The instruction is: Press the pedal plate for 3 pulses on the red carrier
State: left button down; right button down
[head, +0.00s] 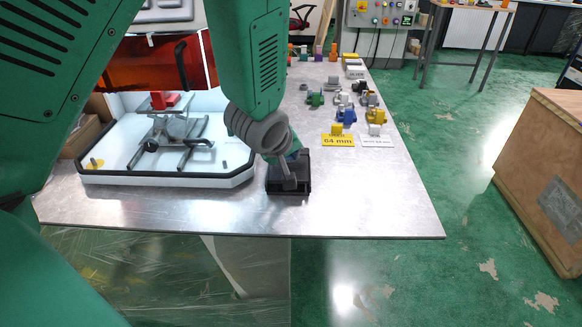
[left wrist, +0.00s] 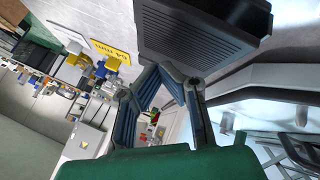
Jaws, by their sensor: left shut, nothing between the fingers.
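The black pedal plate (head: 302,174) sits near the front edge of the grey table in the head view. Its ribbed top (left wrist: 195,35) fills the upper middle of the left wrist view. My left gripper (head: 289,184) points down over the pedal plate, shut and empty. In the left wrist view its fingertips (left wrist: 166,72) meet close to the plate's edge; I cannot tell whether they touch it. A red piece (head: 165,100) sits on a metal fixture inside the white machine tray, left of the pedal; it may be the red carrier. My right gripper is not in view.
The white machine tray (head: 170,180) with a black rim stands just left of the pedal. A yellow "64 mm" card (head: 338,141) and several coloured parts lie behind it to the right. The table's front right is clear. A wooden crate (head: 545,150) stands on the floor at right.

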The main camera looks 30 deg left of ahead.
pick_arm(q)
jog(key=shift+d, duration=0.1)
jog(key=shift+a+f, duration=0.15)
jog(key=shift+a, duration=0.5)
jog(key=shift+d+f, duration=0.15)
jog(key=shift+d, duration=0.7)
jog(key=shift+a+f, duration=0.1)
jog(key=shift+a, duration=0.3)
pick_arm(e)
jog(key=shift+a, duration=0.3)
pick_arm(q)
jog(key=shift+s+d+f, duration=0.1)
jog(key=shift+d+f, duration=0.15)
jog(key=shift+d, duration=0.05)
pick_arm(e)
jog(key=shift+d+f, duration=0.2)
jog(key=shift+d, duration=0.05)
